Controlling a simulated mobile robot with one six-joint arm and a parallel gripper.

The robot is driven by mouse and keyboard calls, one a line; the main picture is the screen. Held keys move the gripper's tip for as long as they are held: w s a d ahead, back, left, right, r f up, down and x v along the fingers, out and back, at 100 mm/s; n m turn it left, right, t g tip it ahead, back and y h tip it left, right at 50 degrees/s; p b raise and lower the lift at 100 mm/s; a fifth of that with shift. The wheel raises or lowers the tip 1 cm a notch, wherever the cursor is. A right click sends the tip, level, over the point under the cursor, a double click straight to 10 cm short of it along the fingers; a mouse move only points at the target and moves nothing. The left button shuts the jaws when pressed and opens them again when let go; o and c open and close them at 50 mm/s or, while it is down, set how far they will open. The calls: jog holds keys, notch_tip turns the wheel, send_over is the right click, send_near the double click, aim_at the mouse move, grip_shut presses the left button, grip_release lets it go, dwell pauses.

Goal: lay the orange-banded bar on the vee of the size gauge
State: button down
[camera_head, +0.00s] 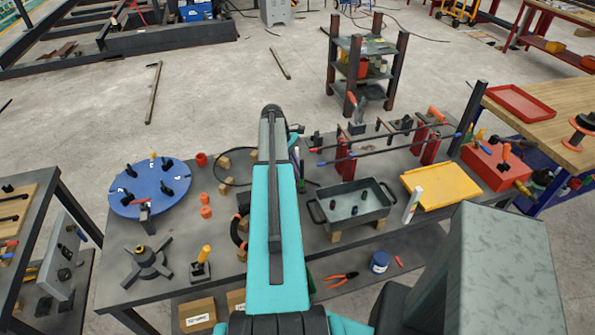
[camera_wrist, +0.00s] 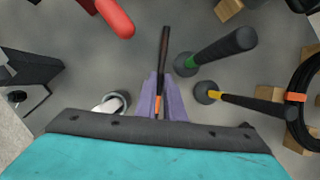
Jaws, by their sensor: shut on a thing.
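My gripper (camera_wrist: 160,98) has purple fingers and is shut on a slim dark bar (camera_wrist: 165,48) in the wrist view. Orange shows on the bar near the fingers, so it appears to be the orange-banded bar. The bar points away from the wrist, over the grey table. In the head view a bit of the purple fingers (camera_head: 297,156) shows beside my teal arm; the bar cannot be made out there. I cannot pick out the size gauge or its vee with certainty in either view.
A green-banded black piece (camera_wrist: 215,51) and a yellow-banded one (camera_wrist: 245,101) are right of my gripper. A red rounded handle (camera_wrist: 115,18) and a pale ring (camera_wrist: 113,102) are left. The grey tray (camera_head: 350,207), blue disc (camera_head: 135,200) and red-posted rack (camera_head: 345,160) crowd the table.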

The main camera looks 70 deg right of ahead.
jog(key=shift+f, duration=0.2)
jog(key=shift+f, duration=0.15)
jog(key=c, duration=1.9)
grip_release()
jog(key=shift+o, duration=0.2)
jog(key=shift+r, duration=0.25)
jog(key=b+v, duration=0.4)
jog(key=v, duration=0.8)
jog(key=shift+s, duration=0.1)
